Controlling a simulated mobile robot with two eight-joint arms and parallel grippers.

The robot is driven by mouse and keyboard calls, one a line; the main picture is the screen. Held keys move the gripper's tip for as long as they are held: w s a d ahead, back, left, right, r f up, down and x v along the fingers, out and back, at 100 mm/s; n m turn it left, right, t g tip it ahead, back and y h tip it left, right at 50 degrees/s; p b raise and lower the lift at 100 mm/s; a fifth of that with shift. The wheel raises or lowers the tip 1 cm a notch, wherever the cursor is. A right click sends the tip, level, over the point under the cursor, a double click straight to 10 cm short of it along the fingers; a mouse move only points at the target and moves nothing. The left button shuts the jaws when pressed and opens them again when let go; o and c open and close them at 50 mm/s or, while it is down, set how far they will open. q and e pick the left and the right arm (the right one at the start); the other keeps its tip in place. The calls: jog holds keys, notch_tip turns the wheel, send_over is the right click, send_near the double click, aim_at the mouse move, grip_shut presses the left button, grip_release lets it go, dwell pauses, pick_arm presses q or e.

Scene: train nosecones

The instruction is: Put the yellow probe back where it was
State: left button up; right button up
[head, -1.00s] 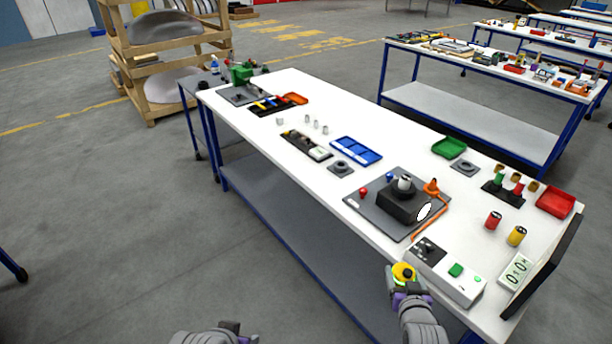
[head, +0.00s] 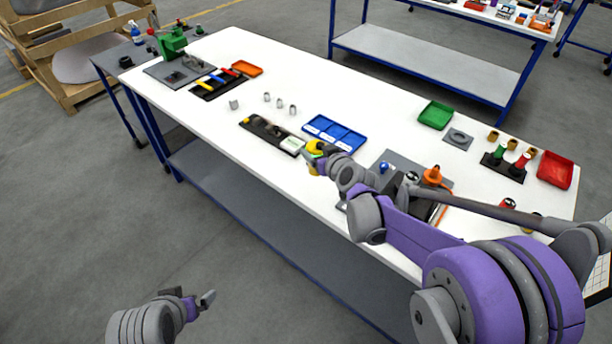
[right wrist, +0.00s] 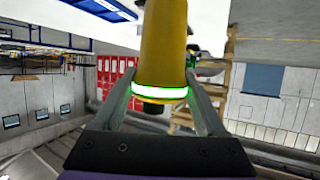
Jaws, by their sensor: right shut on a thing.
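My right gripper (head: 314,158) reaches over the white table and is shut on the yellow probe (head: 315,147). The probe is beside the blue tray's front left corner. In the right wrist view the yellow body (right wrist: 163,45) stands between the two fingers, with a glowing white-green band and a dark end below it. The gripper and probe cover the place where a grey ring-shaped holder showed earlier. Whether the probe touches anything is hidden. My left gripper (head: 194,299) is low, off the table's front, with its fingers apart and empty.
A blue divided tray (head: 336,133) and a black tray with a white display (head: 270,135) flank the probe. Several small grey cylinders (head: 279,104) stand behind. My right arm covers the black box.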

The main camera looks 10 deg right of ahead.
jog(key=shift+w, duration=0.3)
jog(key=f, duration=0.3)
jog(key=f+b, duration=0.1)
jog(key=f, duration=0.1)
jog(key=shift+s+f, duration=0.25)
jog(key=shift+f, duration=0.05)
notch_tip(320, 180, down, 4)
jog(key=shift+w+r, duration=0.15)
pick_arm(q)
jog(key=shift+s+f, duration=0.6)
jog(key=shift+f, duration=0.3)
pick_arm(e)
jog(key=shift+r, duration=0.1)
jog(key=shift+f, duration=0.25)
jog(key=o, duration=1.6)
jog(key=shift+r, duration=0.1)
jog(key=shift+c, duration=0.2)
pick_arm(q)
jog(key=shift+f, duration=0.1)
pick_arm(e)
jog(key=shift+r, duration=0.15)
